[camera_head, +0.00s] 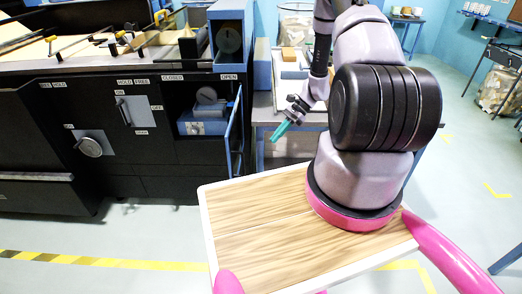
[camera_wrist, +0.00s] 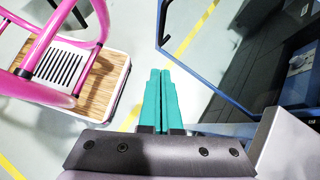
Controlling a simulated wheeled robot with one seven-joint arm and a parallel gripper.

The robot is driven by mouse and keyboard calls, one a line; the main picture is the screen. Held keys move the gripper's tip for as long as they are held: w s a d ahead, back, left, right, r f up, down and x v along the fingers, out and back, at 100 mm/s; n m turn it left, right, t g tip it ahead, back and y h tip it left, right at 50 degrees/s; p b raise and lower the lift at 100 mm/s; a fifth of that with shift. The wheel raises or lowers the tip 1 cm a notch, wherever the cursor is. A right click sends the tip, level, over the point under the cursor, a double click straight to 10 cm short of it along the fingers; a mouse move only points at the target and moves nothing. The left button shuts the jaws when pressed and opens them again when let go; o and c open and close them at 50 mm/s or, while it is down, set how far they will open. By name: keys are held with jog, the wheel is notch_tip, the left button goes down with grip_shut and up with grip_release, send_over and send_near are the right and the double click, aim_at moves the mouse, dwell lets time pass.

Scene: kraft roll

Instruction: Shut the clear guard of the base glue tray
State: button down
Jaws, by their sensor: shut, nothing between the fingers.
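The clear guard (camera_head: 235,132) of the glue tray is a blue-framed panel. It stands swung out from the right side of a recess in the black machine, below the OPEN label. The glue tray (camera_head: 204,122) appears to be the blue unit inside the recess, uncovered at the front. My gripper (camera_head: 275,137) has teal fingers, shut and empty, to the right of the guard and apart from it in the picture. In the wrist view, the fingers (camera_wrist: 160,72) point past the guard's blue frame (camera_wrist: 207,83), which lies to their right; no contact shows.
My wood-topped base (camera_head: 262,225) stands in front of the machine. A grey-blue bench (camera_head: 262,115) with items on it stands right of the machine, behind my gripper. Levers and a knob (camera_head: 89,147) are on the machine's front. Open floor lies left of my base.

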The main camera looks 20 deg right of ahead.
jog(key=a+r+x, duration=0.1)
jog(key=r+x, duration=0.1)
jog(key=x, duration=1)
jog(key=shift+s+a, duration=0.25)
jog(key=shift+a, duration=0.25)
jog(key=shift+f, duration=0.1)
